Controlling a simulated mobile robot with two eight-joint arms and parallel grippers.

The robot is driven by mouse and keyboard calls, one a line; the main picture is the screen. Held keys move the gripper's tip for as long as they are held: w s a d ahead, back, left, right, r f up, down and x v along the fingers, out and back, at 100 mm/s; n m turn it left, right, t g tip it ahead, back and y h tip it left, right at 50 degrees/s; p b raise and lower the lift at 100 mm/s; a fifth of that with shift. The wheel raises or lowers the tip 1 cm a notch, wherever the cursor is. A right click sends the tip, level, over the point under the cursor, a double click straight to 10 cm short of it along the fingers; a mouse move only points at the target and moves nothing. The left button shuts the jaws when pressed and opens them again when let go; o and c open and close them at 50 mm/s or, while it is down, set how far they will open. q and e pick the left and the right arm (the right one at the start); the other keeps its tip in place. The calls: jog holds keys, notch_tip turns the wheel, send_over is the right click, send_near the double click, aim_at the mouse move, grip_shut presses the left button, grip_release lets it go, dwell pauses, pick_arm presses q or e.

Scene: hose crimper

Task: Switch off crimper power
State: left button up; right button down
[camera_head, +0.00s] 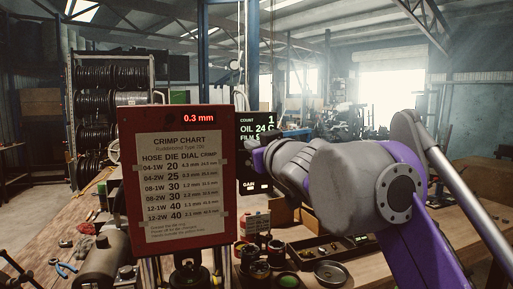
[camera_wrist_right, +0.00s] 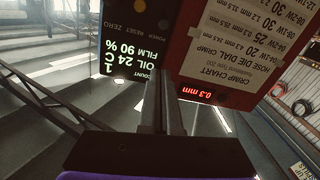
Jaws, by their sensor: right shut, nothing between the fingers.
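The crimper's black control box (camera_head: 250,180) stands just right of the red chart panel in the head view. Its lit display reads count 1, oil 24 C and film. In the right wrist view, the box (camera_wrist_right: 135,45) appears upside down, with POWER, RESET and ZERO labels near the top edge. My right gripper (camera_head: 255,148) reaches in from the right, in front of the box, and covers part of it. In the right wrist view, the gripper's fingers (camera_wrist_right: 168,70) are together and empty, beside the box's display. Contact with a button cannot be told.
The red crimp chart panel (camera_head: 180,185) with a 0.3 mm readout stands close left of my right gripper. Below are a workbench (camera_head: 355,270), a parts tray (camera_head: 335,250) and several dies and cans. A hose rack (camera_head: 112,95) stands behind.

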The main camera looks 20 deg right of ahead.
aim_at(238, 138)
jog(key=w, duration=0.2)
jog(key=w+p, duration=0.1)
jog(key=w, duration=0.3)
jog(key=shift+w+a+r, duration=0.1)
jog(key=shift+w+a, duration=0.15)
jog(key=shift+a, duration=0.1)
jog(key=f, duration=0.2)
jog(key=s+f+b, duration=0.1)
jog(key=shift+d+f, duration=0.1)
jog(key=shift+d, duration=0.25)
jog(key=shift+s+d+f, duration=0.1)
jog(key=shift+s+f, duration=0.2)
jog(key=shift+w+f, duration=0.1)
jog(key=shift+w, duration=0.1)
jog(key=shift+s, duration=0.1)
